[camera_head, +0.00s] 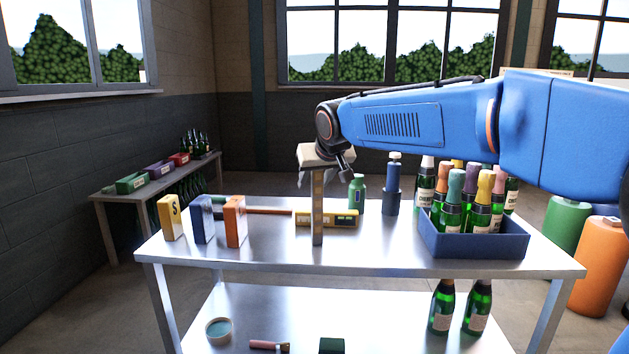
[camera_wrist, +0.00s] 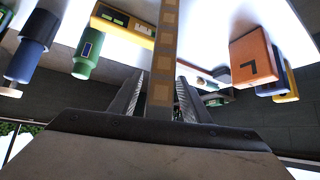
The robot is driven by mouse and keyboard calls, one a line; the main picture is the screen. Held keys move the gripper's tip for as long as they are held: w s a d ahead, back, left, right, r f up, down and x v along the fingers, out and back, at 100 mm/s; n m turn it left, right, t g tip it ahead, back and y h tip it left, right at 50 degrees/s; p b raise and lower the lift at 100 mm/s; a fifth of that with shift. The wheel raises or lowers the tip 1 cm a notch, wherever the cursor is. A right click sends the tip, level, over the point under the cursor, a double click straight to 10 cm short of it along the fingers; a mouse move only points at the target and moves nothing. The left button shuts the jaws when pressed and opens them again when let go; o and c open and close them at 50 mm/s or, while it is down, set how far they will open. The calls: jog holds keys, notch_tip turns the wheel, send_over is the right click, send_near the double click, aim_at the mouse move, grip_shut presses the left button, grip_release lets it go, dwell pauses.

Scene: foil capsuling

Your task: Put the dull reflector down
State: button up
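The dull reflector seems to be the upright tan strip with brown-orange squares (camera_head: 318,210). It hangs below my gripper (camera_head: 320,174), with its lower end over the front middle of the steel table. I cannot tell whether that end touches the tabletop. In the wrist view the strip (camera_wrist: 165,45) runs away from between the two fingers of my gripper (camera_wrist: 160,88), which close on it from both sides. Its gripped end is partly hidden by the fingers.
On the steel table (camera_head: 375,255), a yellow gauge-like bar (camera_head: 342,218) lies behind the strip. Yellow (camera_head: 171,218), blue (camera_head: 203,219) and orange boxes (camera_head: 235,221) stand left. A green bottle (camera_head: 357,192), blue cylinder (camera_head: 392,200) and blue bottle crate (camera_head: 485,246) stand right.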

jog(key=shift+r, duration=0.1)
jog(key=shift+s+d+r, duration=0.1)
jog(key=shift+s+r, duration=0.05)
jog(key=shift+r, duration=0.1)
jog(key=v, duration=1.1)
jog(key=shift+s+r, duration=0.15)
jog(key=shift+s, duration=0.05)
jog(key=s+d+f+m+g+h, duration=0.1)
jog(key=s+d+f, duration=0.55)
jog(key=d, duration=0.35)
jog(key=s+d+f+m+h, duration=0.1)
jog(key=s+d+f, duration=0.5)
jog(key=s+d, duration=0.3)
jog(key=s+d+f+m+g, duration=0.1)
jog(key=s+d+f, duration=0.4)
jog(key=s+f, duration=0.4)
jog(key=s+d+f+m+g+h, duration=0.1)
jog(key=s+d+f, duration=0.4)
jog(key=s+f, duration=0.4)
jog(key=shift+s+d+f+g, duration=0.2)
jog(key=shift+d+f+g, duration=0.1)
jog(key=shift+d, duration=0.1)
